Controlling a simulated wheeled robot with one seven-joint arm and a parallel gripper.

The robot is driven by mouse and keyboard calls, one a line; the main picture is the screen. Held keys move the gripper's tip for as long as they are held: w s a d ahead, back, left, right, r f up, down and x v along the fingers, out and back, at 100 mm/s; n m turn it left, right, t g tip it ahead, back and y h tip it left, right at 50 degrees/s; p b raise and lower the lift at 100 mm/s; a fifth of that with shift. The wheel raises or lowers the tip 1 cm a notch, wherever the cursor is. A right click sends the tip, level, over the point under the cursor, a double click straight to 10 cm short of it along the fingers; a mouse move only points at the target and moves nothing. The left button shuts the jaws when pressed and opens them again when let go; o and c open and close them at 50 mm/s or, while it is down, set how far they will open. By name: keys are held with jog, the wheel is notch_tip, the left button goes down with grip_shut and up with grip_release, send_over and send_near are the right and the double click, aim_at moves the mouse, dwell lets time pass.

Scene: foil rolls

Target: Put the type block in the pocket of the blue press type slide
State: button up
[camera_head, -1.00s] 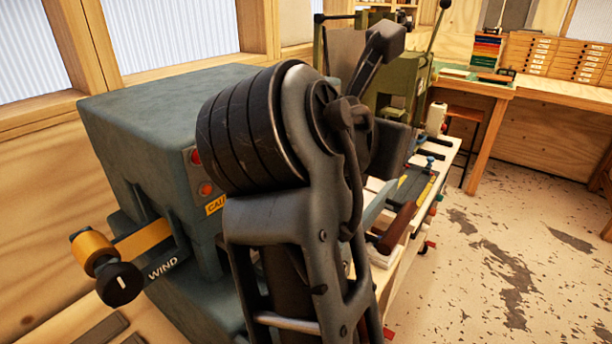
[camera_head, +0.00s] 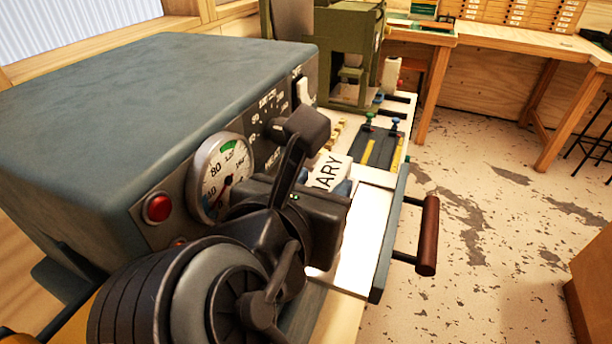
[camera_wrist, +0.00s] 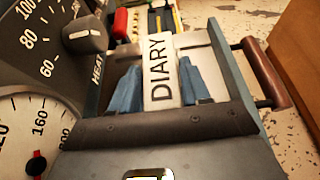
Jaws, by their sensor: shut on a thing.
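The type block (camera_head: 328,173) is white with black letters; it reads DIARY in the wrist view (camera_wrist: 160,75). My gripper (camera_wrist: 160,88) is shut on it with a blue finger on each side. In the head view my gripper (camera_head: 338,187) is in front of the blue-grey press and partly hides the block. The press type slide, with a blue-grey side rail (camera_head: 387,250) and a brown handle (camera_head: 427,236), sticks out of the press. The block appears above or beside its pale surface (camera_head: 365,225); I cannot tell the height. The pocket is not clearly visible.
The press body (camera_head: 160,90) with a gauge (camera_head: 222,178) and a red button (camera_head: 158,207) stands close left of my arm. A dark knob (camera_wrist: 84,34) is near my gripper. A green machine (camera_head: 352,60) and a dark tray (camera_head: 378,150) are beyond. Floor is open right.

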jog(key=shift+f, duration=0.65)
jog(key=shift+f, duration=0.4)
jog(key=o, duration=1.3)
jog(key=shift+r, duration=0.35)
jog(key=v, duration=1.2)
